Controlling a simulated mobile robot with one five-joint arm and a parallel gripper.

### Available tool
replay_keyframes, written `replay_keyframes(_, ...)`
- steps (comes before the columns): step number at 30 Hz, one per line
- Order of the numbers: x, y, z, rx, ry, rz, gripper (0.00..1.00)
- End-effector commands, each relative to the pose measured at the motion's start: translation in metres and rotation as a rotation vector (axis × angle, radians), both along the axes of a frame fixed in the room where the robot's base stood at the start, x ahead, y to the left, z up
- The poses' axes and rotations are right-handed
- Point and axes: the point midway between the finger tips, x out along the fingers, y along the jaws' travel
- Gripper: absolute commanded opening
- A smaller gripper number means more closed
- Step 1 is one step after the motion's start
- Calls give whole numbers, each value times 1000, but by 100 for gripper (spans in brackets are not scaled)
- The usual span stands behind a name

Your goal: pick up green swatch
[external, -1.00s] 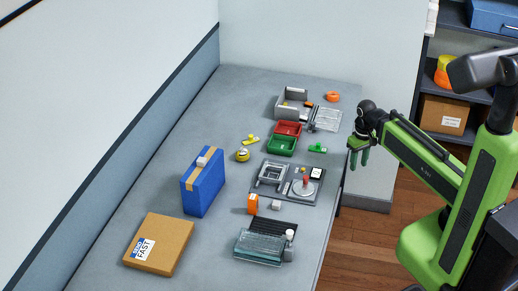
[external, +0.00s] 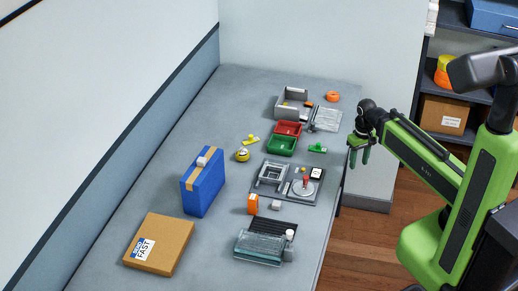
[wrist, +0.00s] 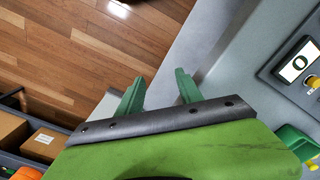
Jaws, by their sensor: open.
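A small green piece (external: 317,148), likely the green swatch, lies on the grey table near its right edge, right of the green tray. A green piece (wrist: 294,142) at the lower right of the wrist view appears to be the same one, partly cut off by the frame edge. My gripper (external: 359,158) is open and empty, to the right of the green piece and beside the table's right edge. In the wrist view its two green fingers (wrist: 158,92) stand apart with nothing between them.
The green tray (external: 281,146) and red tray (external: 287,128) stand left of the green piece. A grey panel with a round dial (external: 303,188) lies nearer the camera. A grey open box (external: 291,103) and orange ring (external: 333,96) are farther back. Wooden floor (wrist: 105,40) lies beyond the table edge.

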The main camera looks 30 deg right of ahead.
Motion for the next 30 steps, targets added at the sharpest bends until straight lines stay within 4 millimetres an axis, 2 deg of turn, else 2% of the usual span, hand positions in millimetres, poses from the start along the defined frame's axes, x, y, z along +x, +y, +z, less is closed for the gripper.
replay_keyframes(5,44,-31,25,-21,-54,-421,43)
replay_keyframes(7,65,-34,50,-8,-68,-624,43)
replay_keyframes(10,92,-17,100,38,-50,-891,43)
replay_keyframes(12,107,3,132,71,-18,-1047,43)
replay_keyframes(15,125,29,169,106,35,-1244,43)
replay_keyframes(18,137,48,192,123,79,-1391,43)
replay_keyframes(23,142,61,200,133,114,-1496,43)
replay_keyframes(30,141,63,184,133,116,-1504,43)
